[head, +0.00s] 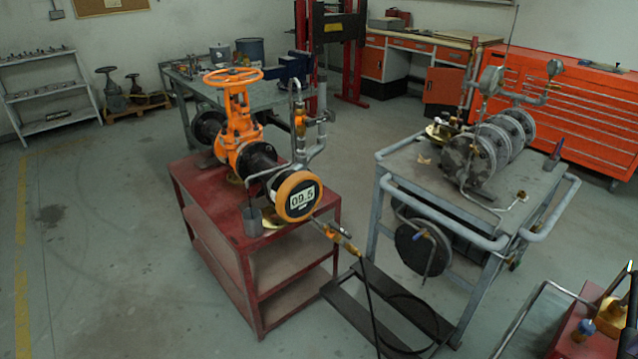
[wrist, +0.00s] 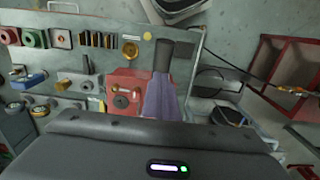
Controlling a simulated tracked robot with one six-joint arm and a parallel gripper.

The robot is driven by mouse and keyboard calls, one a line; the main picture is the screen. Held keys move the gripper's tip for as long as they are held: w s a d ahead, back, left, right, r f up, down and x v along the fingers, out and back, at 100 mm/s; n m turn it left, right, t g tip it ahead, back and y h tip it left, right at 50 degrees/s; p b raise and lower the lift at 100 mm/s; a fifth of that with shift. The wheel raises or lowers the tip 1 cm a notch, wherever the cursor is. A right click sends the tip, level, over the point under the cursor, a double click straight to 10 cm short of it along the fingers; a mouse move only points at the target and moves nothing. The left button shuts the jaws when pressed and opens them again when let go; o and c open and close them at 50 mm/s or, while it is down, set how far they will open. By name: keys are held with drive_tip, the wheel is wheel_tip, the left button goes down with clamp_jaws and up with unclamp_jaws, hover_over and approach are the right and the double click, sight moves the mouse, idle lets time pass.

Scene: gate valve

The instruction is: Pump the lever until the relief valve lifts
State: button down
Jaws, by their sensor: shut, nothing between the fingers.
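In the head view, a red pump-like unit (head: 575,340) with a brass fitting (head: 611,316) is cut off at the lower right. A dark bar (head: 616,287) slants up beside it; I cannot tell if it is the lever. An orange gate valve (head: 238,130) stands on a red cart, with a round display (head: 297,197) reading 09.5. An upright pipe assembly (head: 300,118) rises behind the display; I cannot tell which part is the relief valve. In the wrist view, my gripper (wrist: 163,55) is shut and empty, in front of a red block (wrist: 125,98).
The red cart (head: 205,210) stands left of a grey cart (head: 398,163) carrying flanged pipework. A black hose (head: 367,300) runs from the valve's fitting to the floor. A fittings board (wrist: 60,60) fills the left of the wrist view. Floor at left is open.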

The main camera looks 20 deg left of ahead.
drive_tip(key=shift+r, duration=2.35)
drive_tip(key=s+a+f+n+t, duration=0.2)
drive_tip(key=a+f+n, duration=0.1)
drive_tip(key=a, duration=0.8)
drive_tip(key=s+a+f+n+t, duration=0.2)
drive_tip(key=a+f+n+t, duration=0.1)
drive_tip(key=a, duration=0.9)
drive_tip(key=shift+f+n+t, duration=0.3)
drive_tip(key=shift+f+n, duration=0.1)
drive_tip(key=shift+f, duration=0.3)
